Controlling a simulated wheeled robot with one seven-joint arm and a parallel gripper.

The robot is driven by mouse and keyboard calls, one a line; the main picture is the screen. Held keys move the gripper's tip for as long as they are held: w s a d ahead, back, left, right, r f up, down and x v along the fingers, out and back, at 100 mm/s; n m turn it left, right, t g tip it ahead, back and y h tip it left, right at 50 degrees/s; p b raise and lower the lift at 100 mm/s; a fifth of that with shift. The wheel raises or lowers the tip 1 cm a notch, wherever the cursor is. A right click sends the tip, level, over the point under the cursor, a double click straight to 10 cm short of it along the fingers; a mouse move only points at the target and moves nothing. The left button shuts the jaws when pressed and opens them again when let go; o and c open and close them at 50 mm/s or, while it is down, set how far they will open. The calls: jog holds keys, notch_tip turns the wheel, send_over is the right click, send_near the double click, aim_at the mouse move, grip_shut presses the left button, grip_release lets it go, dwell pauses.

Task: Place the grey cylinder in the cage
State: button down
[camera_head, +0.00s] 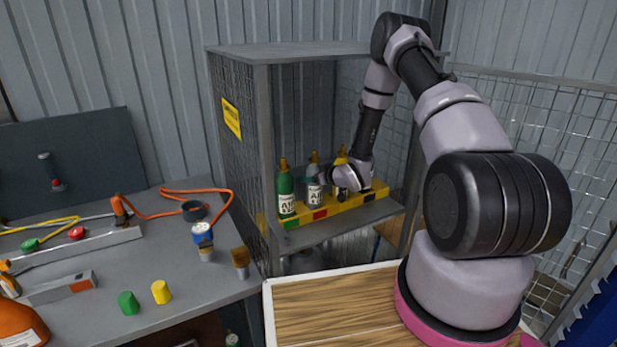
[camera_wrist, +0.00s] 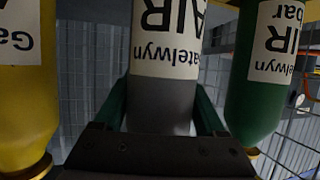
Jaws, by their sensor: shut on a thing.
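The grey cylinder (camera_head: 314,196), with a white AIR label, is upright inside the mesh cage (camera_head: 263,150), behind the red patch of the striped rail (camera_head: 345,202). Whether its base rests on the shelf is hidden by the rail. My gripper (camera_head: 318,180) is shut on it. In the wrist view its fingers (camera_wrist: 162,112) lie on either side of the grey body (camera_wrist: 160,105). The green cylinder (camera_head: 286,190) stands to its left in the head view. The yellow cylinder (camera_wrist: 25,90) is on the other side, partly hidden by my arm in the head view.
The cage front is open, with posts and a roof close around my arm. A grey bench (camera_head: 190,290) at left holds an orange hose (camera_head: 160,212), caps and small fittings. A wooden-topped surface (camera_head: 330,305) lies in front of the cage. A mesh fence (camera_head: 520,130) stands at right.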

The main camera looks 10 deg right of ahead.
grip_release()
jog(key=shift+f, duration=0.1)
jog(key=v, duration=1.2)
jog(key=w+d+r+m+h, duration=0.2)
jog(key=d+r+h, duration=0.25)
jog(key=r, duration=0.85)
jog(key=s+d+r+m+g+h, duration=0.1)
jog(key=s+r+m, duration=0.15)
jog(key=r, duration=0.45)
jog(key=s+d+r+m+g+h, duration=0.1)
jog(key=s+d+r+h, duration=0.1)
jog(key=s+r, duration=0.3)
jog(key=s+a+r+m+y, duration=0.1)
jog(key=s+r, duration=0.3)
jog(key=s, duration=0.4)
jog(key=s+a+r+m+g, duration=0.1)
jog(key=s+a+r+m, duration=0.1)
jog(key=s+r, duration=0.3)
jog(key=s+a+r+m+g+y, duration=0.1)
jog(key=s+a+r, duration=0.3)
jog(key=s, duration=0.8)
jog(key=shift+s+r+m+y, duration=0.25)
jog(key=shift+r+m+y, duration=0.15)
jog(key=shift+r, duration=0.2)
